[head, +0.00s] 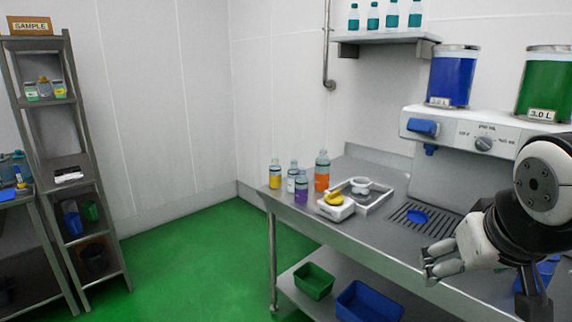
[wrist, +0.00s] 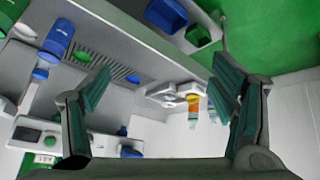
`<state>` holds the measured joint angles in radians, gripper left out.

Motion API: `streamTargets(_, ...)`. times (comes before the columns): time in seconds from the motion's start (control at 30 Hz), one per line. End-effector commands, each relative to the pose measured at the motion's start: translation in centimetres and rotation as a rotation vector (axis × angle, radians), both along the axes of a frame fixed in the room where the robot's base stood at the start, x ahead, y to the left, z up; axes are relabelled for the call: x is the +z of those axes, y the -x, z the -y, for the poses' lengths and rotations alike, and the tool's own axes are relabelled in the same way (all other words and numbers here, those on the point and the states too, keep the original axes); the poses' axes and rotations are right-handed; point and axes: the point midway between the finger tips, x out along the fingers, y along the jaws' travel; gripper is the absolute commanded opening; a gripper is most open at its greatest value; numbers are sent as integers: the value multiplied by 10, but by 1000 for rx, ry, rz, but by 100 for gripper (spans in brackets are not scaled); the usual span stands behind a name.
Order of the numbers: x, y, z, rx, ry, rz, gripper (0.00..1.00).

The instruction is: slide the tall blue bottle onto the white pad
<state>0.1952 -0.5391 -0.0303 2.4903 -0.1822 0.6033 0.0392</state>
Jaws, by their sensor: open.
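A blue cylinder (wrist: 58,38) with a pale band stands at the upper left of the wrist view. In the head view a blue thing (head: 546,270) shows partly behind my arm at the right. No plain white pad can be made out clearly; a white patch (wrist: 25,32) beside the blue cylinder is cut up by other things. My gripper (head: 428,268) is open and empty above the counter's front side; its spread fingers also show in the wrist view (wrist: 162,82).
Several bottles, one with an orange label (head: 322,172), stand at the counter's far left end. A white scale (head: 338,208) and a tray (head: 381,200) lie beside them. Crates (head: 314,280) sit below.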

Motion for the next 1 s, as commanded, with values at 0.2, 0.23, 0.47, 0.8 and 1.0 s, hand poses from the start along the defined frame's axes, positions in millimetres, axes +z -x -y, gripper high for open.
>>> streamTargets(0.2, -4, 76, -72, 132, -116, -155, 78)
streamTargets(0.23, -5, 82, -76, 143, -124, -168, 78)
streamTargets(0.47, -8, 100, -88, 172, -147, -211, 50)
streamTargets(0.8, -13, 15, -41, 84, -38, -88, 50)
streamTargets(1.0, -28, -59, 23, 40, 57, 40, 50)
